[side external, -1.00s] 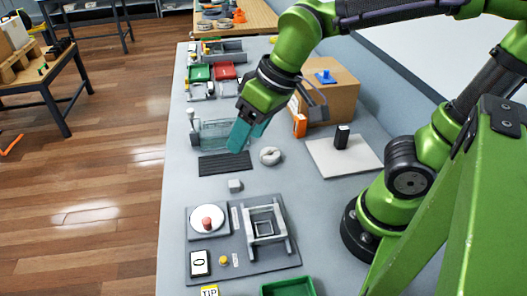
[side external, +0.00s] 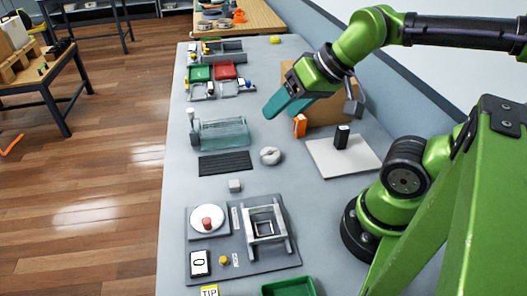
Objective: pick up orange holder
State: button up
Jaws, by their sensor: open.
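My gripper (side external: 276,110) has teal fingers, is open and empty, and hangs above and to the left of the holder. The fingers point down and to the left. No contact with the holder shows.
The cardboard box (side external: 330,108) stands right behind the holder, partly hidden by my arm. A white board (side external: 358,160) with a black block (side external: 341,136) lies to the right. A clear teal cylinder (side external: 222,133) and a white ring (side external: 270,156) are to the left.

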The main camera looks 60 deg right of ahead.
dwell(0.4)
jog(key=m+g+h, duration=0.3)
jog(key=g+h, duration=0.1)
jog(key=h, duration=0.1)
send_near(303, 121)
jog(key=x, duration=0.6)
jog(key=shift+d, duration=0.1)
jog(key=shift+t, duration=0.3)
jog(key=shift+x, duration=3.05)
jog(key=shift+s, duration=0.1)
jog(key=c, duration=1.1)
